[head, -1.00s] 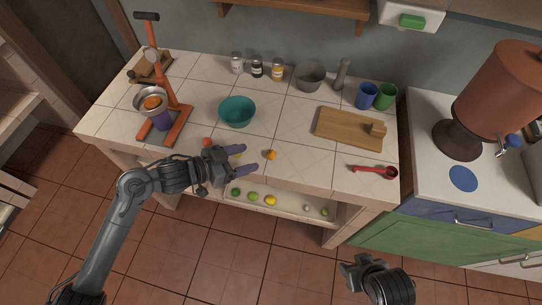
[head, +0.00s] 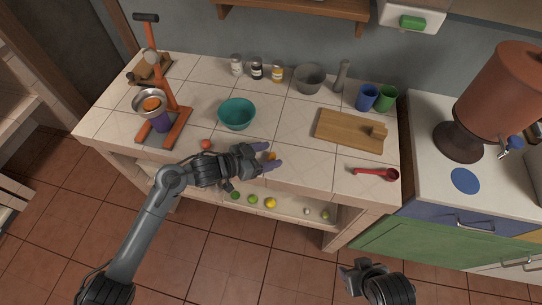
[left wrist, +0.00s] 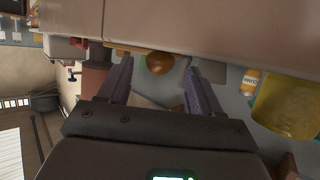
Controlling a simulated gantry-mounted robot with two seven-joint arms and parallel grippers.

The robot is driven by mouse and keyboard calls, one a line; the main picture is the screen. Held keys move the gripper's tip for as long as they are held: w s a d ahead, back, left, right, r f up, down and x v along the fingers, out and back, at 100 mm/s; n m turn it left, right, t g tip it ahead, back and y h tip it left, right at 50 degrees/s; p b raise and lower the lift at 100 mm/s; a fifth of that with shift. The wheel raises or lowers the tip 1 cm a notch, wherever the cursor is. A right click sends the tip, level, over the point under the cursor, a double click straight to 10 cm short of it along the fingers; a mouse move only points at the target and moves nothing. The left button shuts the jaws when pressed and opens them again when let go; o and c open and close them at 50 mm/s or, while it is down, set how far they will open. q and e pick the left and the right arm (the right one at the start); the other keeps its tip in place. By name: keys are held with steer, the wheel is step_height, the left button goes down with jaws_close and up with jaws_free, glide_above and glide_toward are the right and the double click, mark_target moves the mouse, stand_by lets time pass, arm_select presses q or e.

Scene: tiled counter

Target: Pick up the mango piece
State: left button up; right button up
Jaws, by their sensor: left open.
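A small orange piece, which looks like the mango piece (head: 272,155), sits on the tiled counter near its front edge. My left gripper (head: 269,157) is open, with its fingers reaching around it. In the left wrist view the orange piece (left wrist: 160,63) shows between the two finger ends, nearer the left finger. Whether either finger touches it I cannot tell. My right gripper (head: 356,268) hangs in front of the counter, low in the head view, and its jaws are too unclear to read.
A teal bowl (head: 237,113) stands behind my left gripper and a small red item (head: 206,144) lies left of it. An orange press (head: 172,125) stands at left. A cutting board (head: 349,130) and red spoon (head: 377,174) lie at right.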

mark_target(266, 159)
arm_select(q)
steer(key=c, duration=1.1)
steer(key=shift+r, duration=0.1)
steer(key=shift+r, duration=0.9)
step_height(266, 159, up, 3)
steer(key=shift+f+p, duration=0.2)
steer(key=shift+p, duration=0.2)
steer(key=d+r, duration=0.2)
steer(key=d, duration=0.1)
steer(key=s+d+r, duration=0.1)
steer(key=d+r, duration=0.1)
steer(key=d, duration=0.2)
steer(key=s+d+r, duration=0.1)
steer(key=d+r, duration=0.1)
steer(key=d, duration=0.2)
steer(key=shift+d+r, duration=0.25)
